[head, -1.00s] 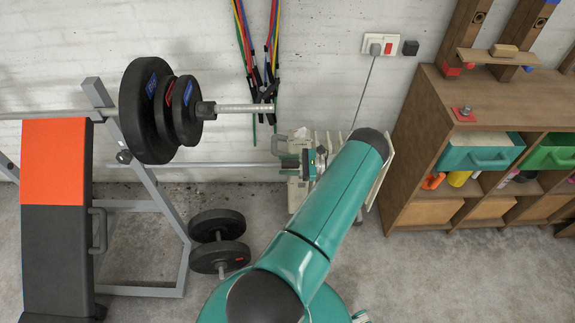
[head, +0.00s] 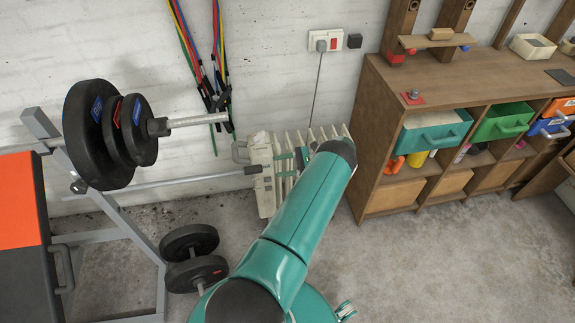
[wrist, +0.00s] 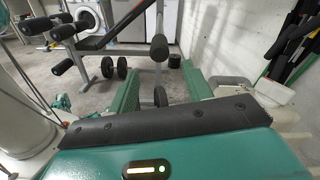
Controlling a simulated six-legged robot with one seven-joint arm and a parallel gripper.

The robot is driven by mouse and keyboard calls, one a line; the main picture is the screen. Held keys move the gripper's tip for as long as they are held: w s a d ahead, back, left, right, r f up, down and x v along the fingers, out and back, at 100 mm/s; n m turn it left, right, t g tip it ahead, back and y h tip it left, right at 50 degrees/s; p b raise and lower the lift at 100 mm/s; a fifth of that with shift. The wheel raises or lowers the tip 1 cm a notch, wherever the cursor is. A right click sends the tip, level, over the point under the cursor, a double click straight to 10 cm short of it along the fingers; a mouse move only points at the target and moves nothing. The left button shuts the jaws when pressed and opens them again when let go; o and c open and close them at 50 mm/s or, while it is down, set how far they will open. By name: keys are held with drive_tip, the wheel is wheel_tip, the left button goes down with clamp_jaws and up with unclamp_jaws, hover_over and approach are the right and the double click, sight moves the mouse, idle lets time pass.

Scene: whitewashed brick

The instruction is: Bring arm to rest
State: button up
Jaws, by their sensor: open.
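My gripper (wrist: 162,88) shows its two teal fingers spread apart in the wrist view, with nothing held between them. In the head view my teal arm reaches up and away from my body, bent at a dark joint. My gripper (head: 301,158) is partly hidden there beside that joint, in front of the white radiator (head: 264,178). I cannot tell whether it touches the radiator.
A weight bench (head: 22,205) with a loaded barbell (head: 137,130) stands left. Dumbbells (head: 195,272) lie on the floor beside it. A wooden shelf unit (head: 372,130) with coloured bins stands right. Resistance bands (head: 219,60) hang on the wall. Floor at lower right is clear.

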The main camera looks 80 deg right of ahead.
drive_tip(key=shift+v, duration=1.05)
